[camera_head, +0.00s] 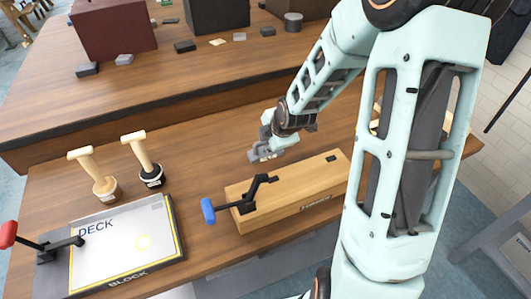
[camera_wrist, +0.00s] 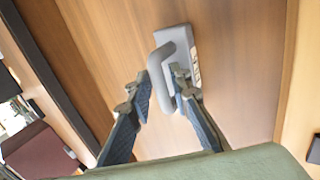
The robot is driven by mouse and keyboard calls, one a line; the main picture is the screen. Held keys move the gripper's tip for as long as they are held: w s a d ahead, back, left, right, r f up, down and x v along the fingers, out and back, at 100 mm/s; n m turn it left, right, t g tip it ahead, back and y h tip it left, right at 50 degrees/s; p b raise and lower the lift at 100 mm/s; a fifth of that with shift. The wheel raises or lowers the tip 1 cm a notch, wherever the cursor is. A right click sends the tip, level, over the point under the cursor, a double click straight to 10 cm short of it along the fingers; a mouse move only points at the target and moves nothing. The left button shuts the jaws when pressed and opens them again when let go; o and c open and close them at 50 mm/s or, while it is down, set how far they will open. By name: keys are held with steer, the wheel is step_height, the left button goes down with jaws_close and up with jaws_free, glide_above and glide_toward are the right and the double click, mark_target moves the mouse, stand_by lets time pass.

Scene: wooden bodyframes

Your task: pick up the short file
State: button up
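A grey tool with a flat plate and a raised loop handle, apparently the short file (camera_wrist: 176,42), lies on the wooden bench top in the wrist view. My gripper (camera_wrist: 160,90) is open around its handle. The right finger is in the gap between handle and plate; the left finger is outside, with a visible space to the handle. In the head view my gripper (camera_head: 266,150) is low over the bench, behind the wooden box. There I cannot clearly separate the grey tool from the fingers.
A long wooden box (camera_head: 310,188) with a blue-handled clamp (camera_head: 235,202) is just in front of my gripper. To the left are two wooden-handled stamps (camera_head: 104,187) (camera_head: 151,175) and a white board (camera_head: 120,250) with a red-handled clamp. A raised shelf (camera_head: 190,75) runs behind.

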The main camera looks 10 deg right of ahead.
jaws_close()
steer(key=shift+w, duration=0.1)
stand_by(0.4)
step_height(320, 180, up, 18)
steer(key=p, duration=0.8)
steer(key=shift+a, duration=0.15)
